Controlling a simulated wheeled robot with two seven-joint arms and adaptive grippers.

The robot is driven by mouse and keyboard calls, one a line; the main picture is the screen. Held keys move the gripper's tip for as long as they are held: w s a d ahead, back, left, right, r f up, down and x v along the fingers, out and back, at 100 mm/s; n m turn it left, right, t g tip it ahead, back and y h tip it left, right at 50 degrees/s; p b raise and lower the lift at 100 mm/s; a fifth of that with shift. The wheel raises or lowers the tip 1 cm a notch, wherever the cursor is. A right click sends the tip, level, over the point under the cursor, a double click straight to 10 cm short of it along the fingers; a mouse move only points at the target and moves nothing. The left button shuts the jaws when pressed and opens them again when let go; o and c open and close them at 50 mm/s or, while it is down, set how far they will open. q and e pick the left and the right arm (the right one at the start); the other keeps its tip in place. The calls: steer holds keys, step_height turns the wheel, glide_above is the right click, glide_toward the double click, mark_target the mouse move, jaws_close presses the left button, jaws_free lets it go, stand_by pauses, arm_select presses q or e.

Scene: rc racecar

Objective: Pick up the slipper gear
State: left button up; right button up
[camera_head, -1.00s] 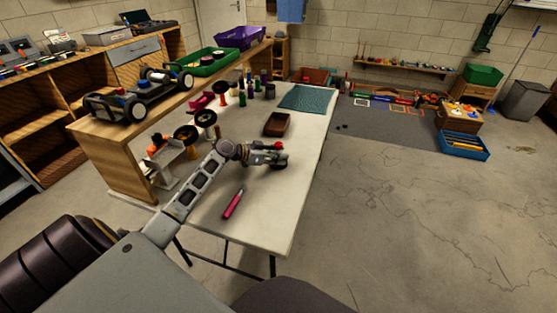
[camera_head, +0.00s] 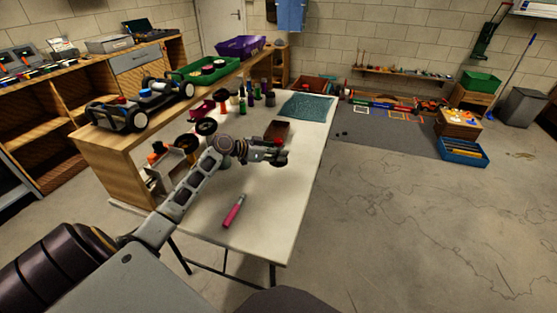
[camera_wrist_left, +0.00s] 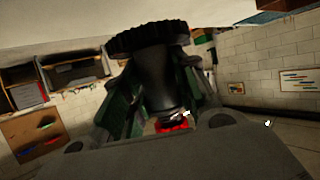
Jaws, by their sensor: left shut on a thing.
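In the left wrist view a dark toothed gear (camera_wrist_left: 148,38) on a dark cylindrical body sits between my fingers, with a small red part at the near end of the body. I take it to be the slipper gear. My left gripper (camera_head: 279,157) is shut on it, above the white table in front of the brown tray. In the head view the gear is small and hard to separate from the fingers. My right gripper is not in view.
The white table (camera_head: 265,225) carries a pink-handled tool (camera_head: 234,211), the brown tray (camera_head: 278,130), a teal mat (camera_head: 307,106) and several small bottles. A wooden bench with a car chassis (camera_head: 148,98) and a green bin (camera_head: 207,68) runs along the left. The floor at right is open.

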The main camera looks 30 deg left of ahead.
mark_target(278, 143)
arm_select(q)
steer(key=shift+r, duration=2.3)
